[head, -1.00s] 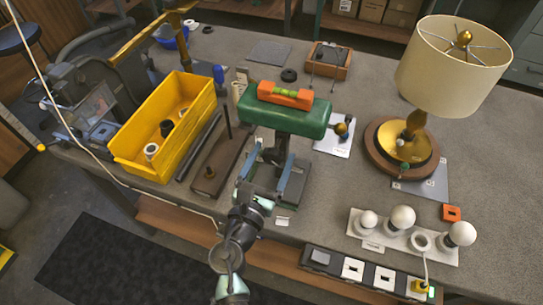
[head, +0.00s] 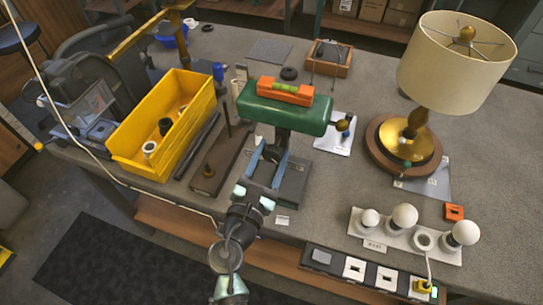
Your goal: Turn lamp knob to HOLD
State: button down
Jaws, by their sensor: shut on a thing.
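A green-shaded desk lamp (head: 285,117) stands upright near the middle of the workbench, on a dark flat base (head: 293,190). My gripper (head: 271,152) reaches in from the front, above that base, with its two blue fingers at the lamp's dark stem below the shade. The fingers are shut on a small dark part there, apparently the lamp knob. The knob is mostly hidden by the fingers, and its setting cannot be read. A second lamp with a cream shade (head: 455,62) stands on a round wooden base (head: 376,157) to the right, apart from my gripper.
An orange level (head: 287,92) lies on the green shade. A yellow bin (head: 193,124) with small parts stands left. A bulb holder (head: 385,240) and a power strip (head: 365,270) are at the front right. The bench between the lamps is partly clear.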

jog(key=m+b, duration=0.3)
jog(key=m, duration=0.1)
jog(key=shift+f+m, duration=0.15)
jog(key=shift+m, duration=0.15)
jog(key=m+b, duration=0.3)
jog(key=m, duration=0.1)
jog(key=shift+m, duration=0.3)
jog(key=m+b, duration=0.4)
jog(key=m, duration=0.1)
jog(key=shift+r+m+b, duration=0.2)
jog(key=shift+m+b, duration=1)
jog(key=shift+m, duration=0.6)
jog(key=shift+c, duration=1.3)
grip_release()
